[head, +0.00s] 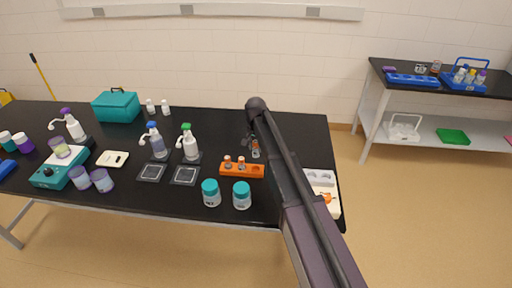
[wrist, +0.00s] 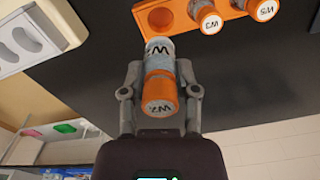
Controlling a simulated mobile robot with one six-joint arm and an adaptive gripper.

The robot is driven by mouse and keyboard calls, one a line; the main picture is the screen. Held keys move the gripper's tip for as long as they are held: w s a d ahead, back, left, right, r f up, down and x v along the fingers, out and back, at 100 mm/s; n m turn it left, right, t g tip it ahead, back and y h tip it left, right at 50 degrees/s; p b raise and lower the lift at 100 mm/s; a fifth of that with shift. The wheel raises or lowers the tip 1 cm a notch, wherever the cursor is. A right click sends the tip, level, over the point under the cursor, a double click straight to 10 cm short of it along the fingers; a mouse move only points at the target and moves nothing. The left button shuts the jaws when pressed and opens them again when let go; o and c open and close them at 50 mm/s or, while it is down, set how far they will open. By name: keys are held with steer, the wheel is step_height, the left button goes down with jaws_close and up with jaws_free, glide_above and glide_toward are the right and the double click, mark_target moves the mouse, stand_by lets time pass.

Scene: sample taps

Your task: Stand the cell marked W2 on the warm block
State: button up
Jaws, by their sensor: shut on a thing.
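My gripper (wrist: 160,95) is shut on a clear cell with an orange cap (wrist: 160,108). Its cap and side carry a W mark whose digit I cannot read surely. In the head view, my gripper (head: 252,140) and the held cell (head: 256,153) are just behind the orange rack (head: 229,175), seemingly above the table. The rack holds two other orange-capped cells (head: 241,162), and its right hole is empty. In the wrist view the rack (wrist: 188,16) is just beyond the held cell. A white block with grey recesses (head: 318,175) is at right; whether it is the warm block is unclear.
Two teal-lidded jars (head: 241,195) stand in front of the rack. Spray bottles (head: 190,145) and black plates (head: 185,175) are to its left. The table's back right is clear.

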steer(key=s+d+r+p, duration=0.1)
steer(key=s+d, duration=0.2)
steer(key=d, duration=0.6)
steer(key=s+d+r+p, duration=0.1)
steer(key=s+d, duration=0.2)
steer(key=d, duration=0.5)
steer(key=shift+d+r+p, duration=0.35)
steer(key=shift+r, duration=0.05)
steer(key=shift+f, duration=0.15)
steer(key=shift+f+b, duration=2.3)
steer(key=shift+b, duration=0.15)
steer(key=shift+f+b, duration=0.3)
steer(key=shift+f+b, duration=0.45)
steer(key=shift+f, duration=0.05)
steer(key=shift+f, duration=0.2)
steer(key=shift+f+b, duration=0.55)
steer(key=shift+b, duration=0.25)
